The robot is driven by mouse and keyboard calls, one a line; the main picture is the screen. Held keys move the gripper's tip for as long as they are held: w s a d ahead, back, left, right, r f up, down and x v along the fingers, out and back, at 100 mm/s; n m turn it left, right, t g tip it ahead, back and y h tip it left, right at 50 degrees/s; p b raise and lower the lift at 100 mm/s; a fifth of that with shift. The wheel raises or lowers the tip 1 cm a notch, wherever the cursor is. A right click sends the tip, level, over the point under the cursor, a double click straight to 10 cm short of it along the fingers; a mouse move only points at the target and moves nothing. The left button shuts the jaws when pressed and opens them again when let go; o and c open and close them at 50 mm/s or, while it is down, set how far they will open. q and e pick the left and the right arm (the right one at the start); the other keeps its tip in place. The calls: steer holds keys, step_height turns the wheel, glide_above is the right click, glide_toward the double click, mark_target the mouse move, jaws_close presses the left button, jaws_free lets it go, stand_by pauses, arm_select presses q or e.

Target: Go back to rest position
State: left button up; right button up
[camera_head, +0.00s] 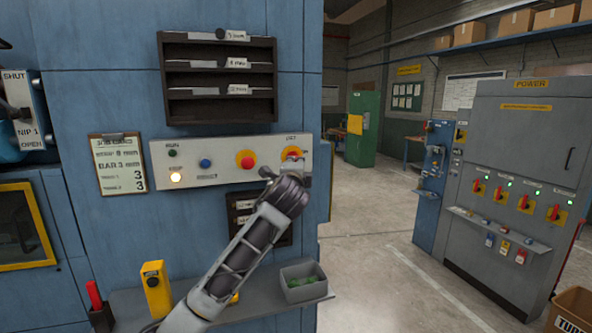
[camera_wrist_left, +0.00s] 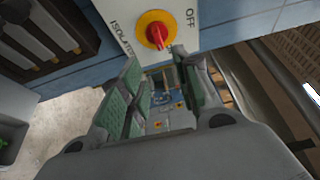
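My left arm reaches up across the lower middle of the head view. Its gripper (camera_head: 286,180) is in front of the panel's right end, just below a red-and-yellow rotary switch (camera_head: 292,153). In the left wrist view the gripper's two green-padded fingers (camera_wrist_left: 157,62) stand apart with nothing between them. The switch (camera_wrist_left: 156,30) is beyond the fingertips, and its red handle looks clear of them. Lettering reading OFF and ISOLATE, partly cut off, is beside it. In the head view the gripper hides part of the panel's lower right edge. My right gripper is in neither view.
The control panel (camera_head: 220,164) also has a red emergency button (camera_head: 246,160) and a lit lamp (camera_head: 176,177). Below, a shelf (camera_head: 135,300) holds a yellow device (camera_head: 156,289) and a grey bin (camera_head: 303,283). Open floor (camera_head: 375,260) is to the right, before a power cabinet (camera_head: 520,170).

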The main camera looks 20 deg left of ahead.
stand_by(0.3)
arm_select(q)
steer(key=s+f+n+g+h, duration=0.1)
steer(key=s+f+n+g, duration=0.2)
steer(key=s+f, duration=0.85)
steer(key=s+f+n+g+h, duration=0.2)
steer(key=f+n+g, duration=0.15)
steer(key=f, duration=1.65)
steer(key=s+f+n+g, duration=0.25)
steer(key=s+f, duration=0.35)
steer(key=s, duration=0.3)
steer(key=s+a+f+n+g+h, duration=0.1)
steer(key=s+f+n+g, duration=0.15)
steer(key=s+f, duration=0.55)
steer(key=s+f+n+g, duration=0.2)
steer(key=s+f+g, duration=0.15)
steer(key=s, duration=0.75)
steer(key=s+f+b, duration=0.2)
steer(key=s+f, duration=0.1)
steer(key=f, duration=3.4)
steer(key=s+a+f+b, duration=0.1)
steer(key=s+a+f, duration=0.1)
steer(key=s+f, duration=0.8)
steer(key=s+a+f+g+b, duration=0.1)
steer(key=s+a+f, duration=0.1)
steer(key=s+f, duration=0.8)
steer(key=shift+s+a+f+g, duration=0.15)
steer(key=shift+s+f+g, duration=0.2)
steer(key=shift+s, duration=0.8)
